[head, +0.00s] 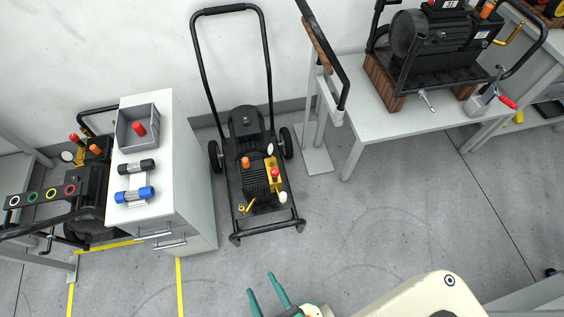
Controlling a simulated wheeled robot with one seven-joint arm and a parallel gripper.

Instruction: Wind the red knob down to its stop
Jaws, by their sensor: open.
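A red knob (275,173) sits on the yellow fitting of the black wheeled washer (246,176) in the middle of the floor. An orange knob (245,162) and a white round part (283,197) are near it. My gripper (260,283) shows at the bottom edge with two teal fingers apart and nothing between them. It is well apart from the washer in the picture, below its front bar. Another red knob-like part (139,128) lies in a grey bin, and another red knob (73,138) is on the left machine. How far the knob is wound cannot be told.
A white cabinet (190,170) stands left of the washer, with the grey bin (122,130) and two cylinders on top. A workbench (390,125) with another machine is at the upper right. The floor (390,220) between is clear.

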